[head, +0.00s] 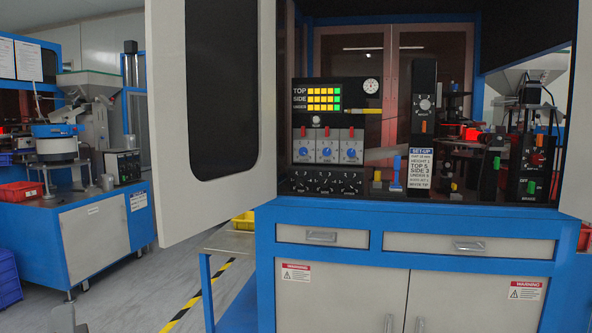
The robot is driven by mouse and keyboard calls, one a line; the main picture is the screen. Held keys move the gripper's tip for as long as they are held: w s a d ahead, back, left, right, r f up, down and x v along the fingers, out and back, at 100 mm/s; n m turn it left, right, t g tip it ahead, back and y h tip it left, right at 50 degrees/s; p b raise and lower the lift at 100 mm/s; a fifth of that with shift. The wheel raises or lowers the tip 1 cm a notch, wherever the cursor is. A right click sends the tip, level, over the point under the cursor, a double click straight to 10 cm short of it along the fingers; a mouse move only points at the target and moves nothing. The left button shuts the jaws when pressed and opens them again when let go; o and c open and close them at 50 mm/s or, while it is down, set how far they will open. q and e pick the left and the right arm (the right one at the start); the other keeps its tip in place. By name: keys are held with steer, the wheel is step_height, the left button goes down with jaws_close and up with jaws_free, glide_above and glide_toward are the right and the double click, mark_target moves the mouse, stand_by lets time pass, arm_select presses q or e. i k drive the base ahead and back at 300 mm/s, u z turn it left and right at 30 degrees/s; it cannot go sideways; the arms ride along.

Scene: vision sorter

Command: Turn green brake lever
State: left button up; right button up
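The brake panel (535,170) is a black upright box at the right end of the blue machine's work surface. "BRAKE" is printed near its lower edge. A small green lever (531,187) sits just above that word, beside small "OFF" lettering. The lever's exact angle is too small to tell.
The white door (225,150) stands open at the left, and another door edge (578,120) is at the right. A separate green knob (496,163) is left of the brake panel. A setup sign (421,174) and control panel (327,140) stand further left.

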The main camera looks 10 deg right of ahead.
mark_target(530, 190)
steer(key=z, duration=0.7)
steer(key=i, duration=2.25)
steer(key=z, duration=2.05)
steer(key=i, duration=0.6)
steer(key=z, duration=0.45)
